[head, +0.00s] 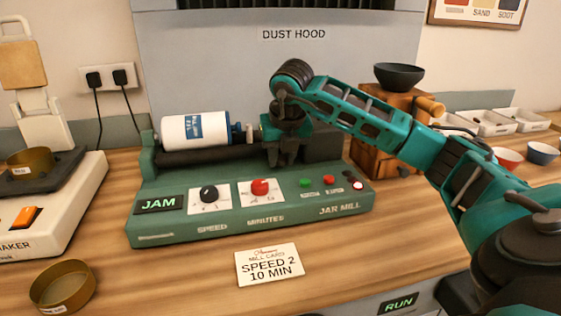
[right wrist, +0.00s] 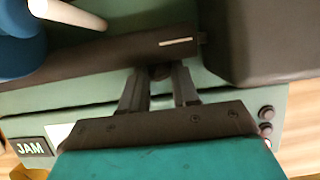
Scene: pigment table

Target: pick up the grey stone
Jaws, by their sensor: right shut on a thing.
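My right gripper (head: 283,156) reaches down onto the jar mill (head: 165,222), just right of the white jar (head: 195,132). In the right wrist view its two fingers (right wrist: 160,82) point at the dark roller and are shut on a small dark grey lump, the grey stone (right wrist: 161,72). Only a little of the stone shows between the fingertips, at the roller's edge. In the head view the stone is hidden behind the gripper. I cannot tell whether it still touches the mill. My left gripper is not in view.
The mill's display (head: 158,203) reads JAM. A mill card (head: 269,264) lies in front of the mill. A brass ring-shaped dish (head: 63,287) stands at front left. A wooden grinder with a black bowl (head: 398,76) stands behind my right arm. Bare table lies around the card.

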